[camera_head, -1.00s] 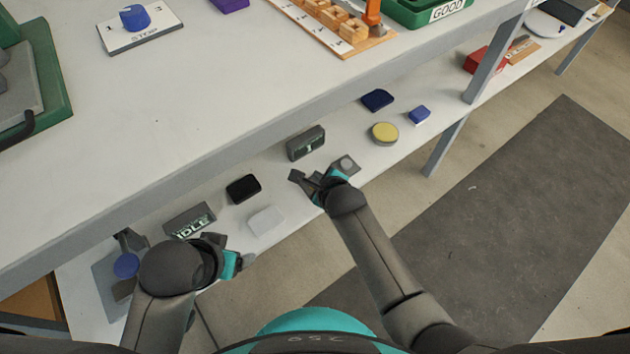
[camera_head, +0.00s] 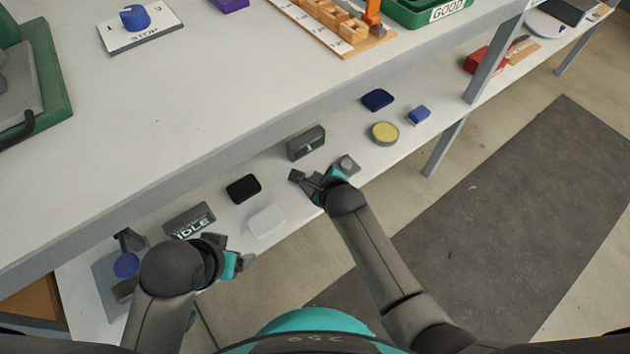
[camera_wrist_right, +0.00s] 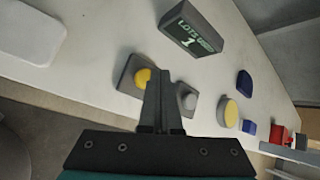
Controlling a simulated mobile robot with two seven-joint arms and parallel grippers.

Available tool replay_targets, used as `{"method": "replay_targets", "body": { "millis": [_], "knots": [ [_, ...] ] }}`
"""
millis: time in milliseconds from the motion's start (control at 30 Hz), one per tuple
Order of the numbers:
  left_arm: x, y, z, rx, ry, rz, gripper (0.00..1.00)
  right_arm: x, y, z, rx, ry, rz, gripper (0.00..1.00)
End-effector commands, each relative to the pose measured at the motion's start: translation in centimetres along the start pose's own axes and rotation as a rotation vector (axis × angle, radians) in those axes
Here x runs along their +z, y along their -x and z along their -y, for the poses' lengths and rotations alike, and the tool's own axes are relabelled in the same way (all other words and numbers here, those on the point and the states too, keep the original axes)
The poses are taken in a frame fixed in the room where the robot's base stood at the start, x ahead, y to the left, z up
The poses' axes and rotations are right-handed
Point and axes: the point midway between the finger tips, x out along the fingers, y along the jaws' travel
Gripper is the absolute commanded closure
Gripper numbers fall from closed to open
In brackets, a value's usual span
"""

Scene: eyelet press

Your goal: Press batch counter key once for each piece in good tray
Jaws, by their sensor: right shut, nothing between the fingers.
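The batch counter display (camera_head: 306,143) is a dark box on the lower shelf; in the right wrist view its face (camera_wrist_right: 190,38) shows a "1" beside green lettering. In that view a grey key base beside it carries a yellow key (camera_wrist_right: 143,77) and a grey key (camera_wrist_right: 189,101). My right gripper (camera_wrist_right: 160,72) is shut and empty, its fingertips over the base between the two keys; contact cannot be told. It also shows in the head view (camera_head: 298,178). My left gripper (camera_head: 243,262) is at the shelf's front left, its jaws unclear. The green good tray (camera_head: 430,14) is cut off at the top; its contents are hidden.
Beside the counter on the lower shelf are a black block (camera_head: 243,189), a white block (camera_head: 266,222), an IDLE display (camera_head: 190,220), a yellow-topped round (camera_head: 384,133) and blue pieces (camera_head: 377,99). The upper table edge (camera_head: 200,150) overhangs the shelf. A grey post (camera_head: 490,70) stands right.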

Motion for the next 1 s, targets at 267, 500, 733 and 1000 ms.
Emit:
{"method": "replay_targets", "body": {
  "millis": [267, 500, 733, 1000],
  "knots": [
    [0.02, -0.06, -0.01, 0.000, 0.000, 0.000, 0.26, -0.06, -0.09, -0.08, 0.000, -0.001, 0.000, 1.00],
    [0.14, -0.38, -0.02, 0.000, 0.000, 0.000, 0.26, -0.40, -0.61, -0.46, 0.000, -0.001, 0.001, 1.00],
    [0.08, -0.31, 0.00, 0.000, 0.000, -0.001, 0.26, -0.43, -0.59, -0.43, 0.000, 0.000, 0.000, 1.00],
    [0.06, -0.39, 0.03, -0.001, -0.001, -0.003, 0.26, -0.52, -0.71, -0.52, 0.000, 0.000, 0.000, 1.00]
  ]
}}
